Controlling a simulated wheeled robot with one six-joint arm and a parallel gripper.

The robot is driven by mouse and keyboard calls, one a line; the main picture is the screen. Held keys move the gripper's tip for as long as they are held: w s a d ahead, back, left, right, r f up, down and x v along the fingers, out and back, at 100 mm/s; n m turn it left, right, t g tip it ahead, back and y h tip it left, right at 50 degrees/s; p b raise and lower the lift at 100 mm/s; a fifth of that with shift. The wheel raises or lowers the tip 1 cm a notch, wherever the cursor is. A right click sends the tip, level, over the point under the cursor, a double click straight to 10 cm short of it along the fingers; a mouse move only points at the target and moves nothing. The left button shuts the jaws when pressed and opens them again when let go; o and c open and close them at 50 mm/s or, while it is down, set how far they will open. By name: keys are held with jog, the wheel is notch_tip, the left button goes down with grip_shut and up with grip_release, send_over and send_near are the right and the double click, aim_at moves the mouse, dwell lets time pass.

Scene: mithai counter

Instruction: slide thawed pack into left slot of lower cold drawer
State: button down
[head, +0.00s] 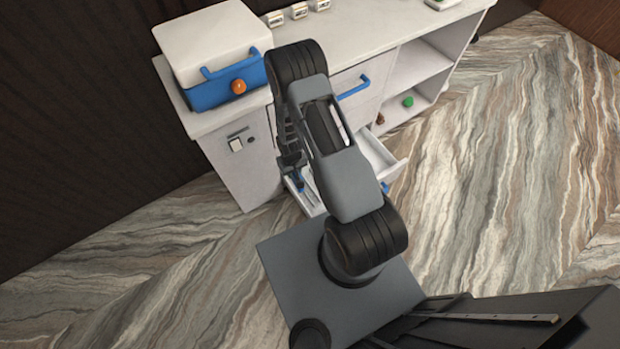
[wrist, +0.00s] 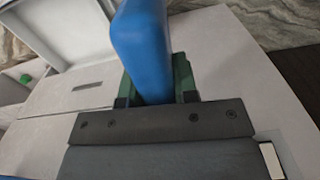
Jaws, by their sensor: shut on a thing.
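My gripper (head: 292,163) hangs fingers-down in front of the cabinet, at the left end of the open lower drawer (head: 397,170). It is shut on a blue, round-edged pack (wrist: 143,48), which sits between the green finger pads in the wrist view. I cannot tell whether the pack's lower end is inside the drawer.
A white and blue box (head: 215,55) with an orange knob (head: 238,87) stands on the counter. An upper drawer with a blue handle (head: 354,88) is closed. A green item (head: 408,101) lies on the open shelf at right. The marbled floor (head: 500,190) is clear at right.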

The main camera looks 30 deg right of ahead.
jog(key=w+d+f+b, duration=0.3)
jog(key=f+b, duration=0.6)
jog(key=b, duration=0.1)
jog(key=w+d+f+b, duration=0.3)
jog(key=f+b, duration=0.7)
jog(key=b, duration=0.1)
jog(key=w+d+f+n+b, duration=0.1)
jog(key=w+d+f+b, duration=0.2)
jog(key=f+b, duration=0.7)
jog(key=shift+w+d+b, duration=0.15)
jog(key=shift+d+b, duration=0.15)
jog(key=shift+d, duration=0.1)
jog(key=shift+f+b, duration=3.35)
jog(key=shift+f, duration=1.2)
jog(key=c, duration=0.8)
grip_release()
notch_tip(320, 180, up, 14)
jog(key=p, duration=0.5)
jog(key=shift+p, duration=0.3)
